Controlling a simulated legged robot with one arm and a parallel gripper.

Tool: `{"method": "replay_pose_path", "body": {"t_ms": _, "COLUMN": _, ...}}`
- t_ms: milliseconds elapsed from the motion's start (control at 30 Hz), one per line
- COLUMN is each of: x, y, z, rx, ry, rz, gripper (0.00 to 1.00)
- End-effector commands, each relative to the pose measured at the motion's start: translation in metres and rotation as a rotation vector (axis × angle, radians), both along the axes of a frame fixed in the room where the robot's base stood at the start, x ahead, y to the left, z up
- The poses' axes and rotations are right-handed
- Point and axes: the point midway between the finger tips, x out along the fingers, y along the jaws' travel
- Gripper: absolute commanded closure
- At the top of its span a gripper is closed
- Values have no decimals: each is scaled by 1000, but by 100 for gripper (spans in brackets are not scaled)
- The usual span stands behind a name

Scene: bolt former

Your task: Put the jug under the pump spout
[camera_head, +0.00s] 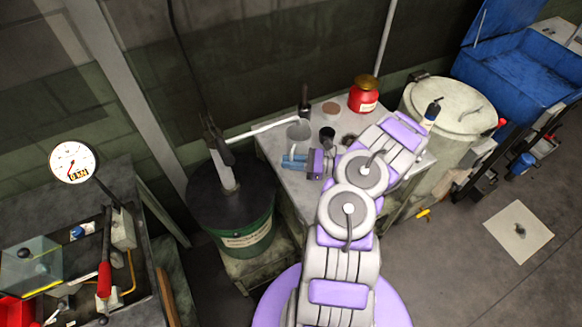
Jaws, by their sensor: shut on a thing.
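The green drum (245,240) stands left of centre with a dark lid and a hand pump (221,160) on top. The pump's pale spout (262,130) reaches right over the edge of the grey table. The grey jug (298,131) looks upright at the spout's outer end; from this angle I cannot tell whether the tip is over its mouth. The exact grip and the jug's base are hard to make out.
The grey table (275,150) also holds a red jar (364,94), a dark bottle (304,103) and small round containers. A pale barrel (445,112) and a blue bin (520,75) stand right. A bench with a gauge (72,162) is at left.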

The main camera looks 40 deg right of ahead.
Motion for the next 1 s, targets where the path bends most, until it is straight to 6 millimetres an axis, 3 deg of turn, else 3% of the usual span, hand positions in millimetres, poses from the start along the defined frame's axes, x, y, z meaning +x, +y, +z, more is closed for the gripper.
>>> {"method": "replay_pose_path", "body": {"t_ms": 133, "x": 9, "y": -5, "z": -4, "rx": 4, "ry": -2, "rz": 1, "gripper": 100}}
{"method": "replay_pose_path", "body": {"t_ms": 333, "x": 7, "y": -8, "z": -36, "rx": 6, "ry": 1, "rz": -1, "gripper": 100}}
{"method": "replay_pose_path", "body": {"t_ms": 567, "x": 8, "y": -7, "z": -37, "rx": 4, "ry": -1, "rz": -2, "gripper": 100}}
{"method": "replay_pose_path", "body": {"t_ms": 600, "x": 8, "y": -7, "z": -37, "rx": 4, "ry": 0, "rz": -1, "gripper": 81}}
{"method": "replay_pose_path", "body": {"t_ms": 800, "x": 8, "y": -5, "z": -36, "rx": 2, "ry": -1, "rz": -1, "gripper": 62}}
{"method": "replay_pose_path", "body": {"t_ms": 1000, "x": 8, "y": -7, "z": -36, "rx": 4, "ry": -1, "rz": -1, "gripper": 59}}
